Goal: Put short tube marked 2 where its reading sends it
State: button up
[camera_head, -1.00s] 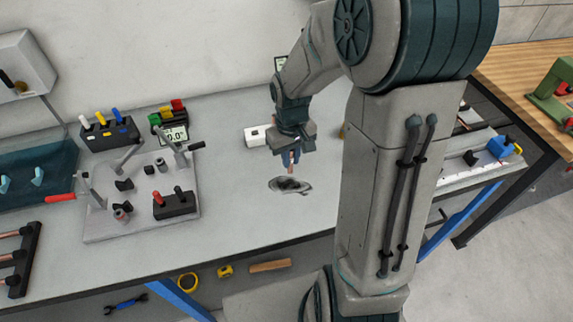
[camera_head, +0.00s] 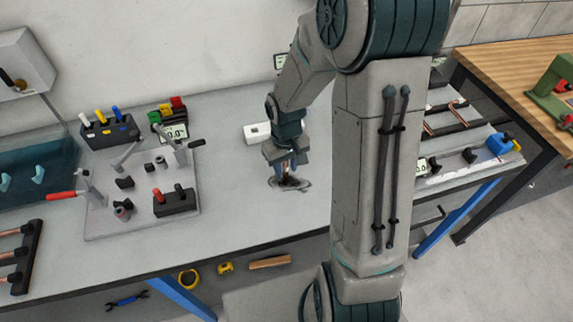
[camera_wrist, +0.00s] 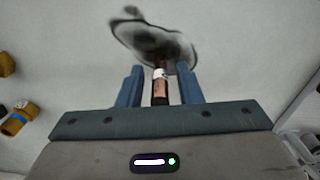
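My gripper (camera_wrist: 160,92) points down over the worktable (camera_head: 235,200). In the wrist view its two blue fingers stand apart on either side of a short copper tube (camera_wrist: 160,88), with visible gaps, so it looks open. The tube has a white band and dark parts; I cannot read any number on it. Its far end meets a grey, dark-smeared oval patch (camera_wrist: 140,38) on the table. In the head view the patch (camera_head: 275,184) lies right under my gripper (camera_head: 289,172), which mostly hides the tube.
Left of my gripper is a fixture plate (camera_head: 100,225) with clamps and a black block (camera_head: 174,203). A small display (camera_head: 175,133) stands behind it. A white box (camera_head: 257,133) is just behind my gripper. At right, a rack (camera_head: 455,128) holds copper tubes.

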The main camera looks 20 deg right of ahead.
jog(key=shift+r, duration=0.15)
notch_tip(320, 180, up, 12)
jog(key=s+r+m+t, duration=0.2)
jog(key=s+r, duration=0.5)
jog(key=s, duration=0.6)
jog(key=shift+s+t, duration=0.35)
jog(key=shift+t, duration=0.45)
jog(key=shift+o, duration=0.4)
jog(key=shift+s+d, duration=0.1)
jog(key=shift+s, duration=0.2)
